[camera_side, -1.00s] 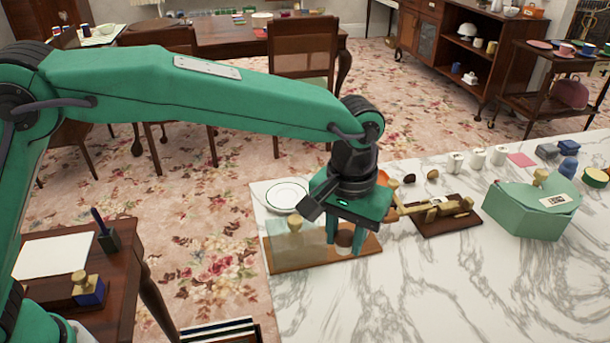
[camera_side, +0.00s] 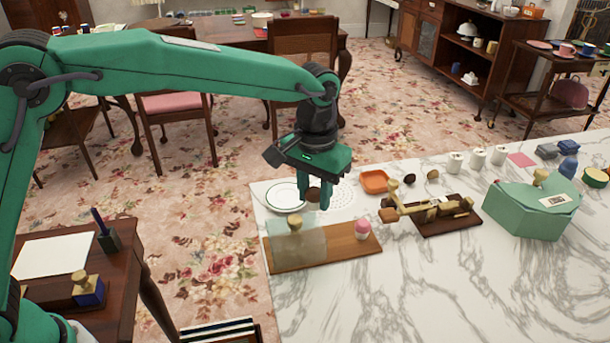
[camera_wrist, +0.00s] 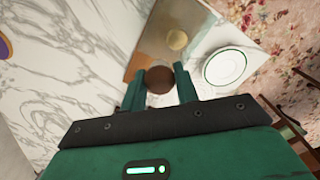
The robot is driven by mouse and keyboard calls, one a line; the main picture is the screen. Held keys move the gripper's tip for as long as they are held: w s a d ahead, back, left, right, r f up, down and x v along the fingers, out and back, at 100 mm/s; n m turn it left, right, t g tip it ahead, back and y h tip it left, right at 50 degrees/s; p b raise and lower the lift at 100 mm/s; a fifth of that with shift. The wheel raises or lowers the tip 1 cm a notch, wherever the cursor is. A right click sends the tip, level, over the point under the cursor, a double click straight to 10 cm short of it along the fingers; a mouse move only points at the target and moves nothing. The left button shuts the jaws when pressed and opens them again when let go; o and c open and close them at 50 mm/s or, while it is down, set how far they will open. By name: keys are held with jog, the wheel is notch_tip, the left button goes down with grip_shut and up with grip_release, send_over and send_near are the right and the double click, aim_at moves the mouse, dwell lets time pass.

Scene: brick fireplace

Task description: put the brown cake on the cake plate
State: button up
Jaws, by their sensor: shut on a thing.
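The brown cake (camera_side: 313,195) is gripped between the fingers of my gripper (camera_side: 316,197); in the wrist view its round brown top (camera_wrist: 160,80) shows between the fingertips (camera_wrist: 160,84). My gripper holds it up above the back left of the marble table. A white plate (camera_side: 277,195) with a thin dark green ring lies beside and behind it; the fingers overlap its right edge in the side view. In the wrist view the plate (camera_wrist: 224,67) is to the right of the cake, clear of the fingers.
A wooden board (camera_side: 340,243) holds a clear cover with a gold knob (camera_side: 294,223) and a pink-topped cake (camera_side: 362,228). A white perforated mat (camera_side: 342,195) and an orange dish (camera_side: 374,181) lie to the right. A brass device (camera_side: 437,211) is farther right.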

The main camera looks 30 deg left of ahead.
jog(key=w+a, duration=0.2)
jog(key=a, duration=0.3)
send_over(287, 196)
notch_tip(287, 196, down, 7)
jog(key=shift+a+r, duration=0.1)
jog(key=shift+r, duration=0.05)
jog(key=shift+f, duration=1.95)
jog(key=shift+f, duration=0.15)
jog(key=o, duration=0.9)
jog(key=shift+o, duration=0.2)
notch_tip(287, 196, up, 12)
